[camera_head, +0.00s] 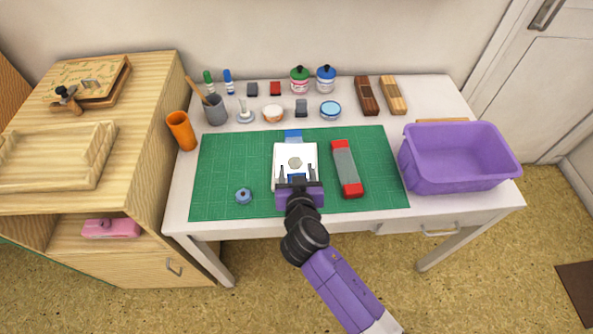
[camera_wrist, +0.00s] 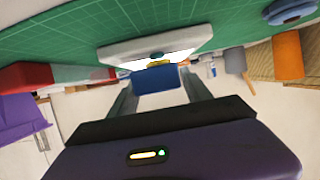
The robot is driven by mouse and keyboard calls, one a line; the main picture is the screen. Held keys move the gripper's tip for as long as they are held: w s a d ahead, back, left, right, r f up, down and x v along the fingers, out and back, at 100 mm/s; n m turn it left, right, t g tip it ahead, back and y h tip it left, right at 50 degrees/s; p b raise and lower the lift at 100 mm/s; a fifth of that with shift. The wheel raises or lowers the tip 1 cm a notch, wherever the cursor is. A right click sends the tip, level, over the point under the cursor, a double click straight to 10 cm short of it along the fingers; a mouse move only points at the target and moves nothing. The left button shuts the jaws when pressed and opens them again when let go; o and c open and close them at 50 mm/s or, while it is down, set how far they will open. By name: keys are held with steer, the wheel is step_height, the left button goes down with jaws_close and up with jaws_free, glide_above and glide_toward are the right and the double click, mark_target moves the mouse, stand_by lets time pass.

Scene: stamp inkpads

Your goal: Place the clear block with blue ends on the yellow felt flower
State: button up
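The clear block with blue ends shows its far blue end (camera_head: 292,136) beyond a white square piece (camera_head: 281,176) on the green mat. Its near blue end (camera_wrist: 155,80) lies between the fingers of my gripper (camera_head: 298,182). The fingers (camera_wrist: 158,93) appear shut on that end. The clear middle is hard to make out against the white. A small yellow patch (camera_wrist: 157,63) shows just past the blue end in the wrist view; I cannot tell if it is the felt flower. A greyish round shape (camera_head: 295,163) shows over the white piece in the head view.
A clear block with red ends (camera_head: 345,168) lies to the right on the green mat (camera_head: 230,160). A purple bin (camera_head: 455,178) stands at the right, an orange cup (camera_head: 181,130) at the left. Jars and stamps line the back.

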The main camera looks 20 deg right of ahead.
steer(key=shift+o, duration=0.5)
steer(key=shift+r, duration=0.2)
steer(key=b+v, duration=0.1)
steer(key=v, duration=1.1)
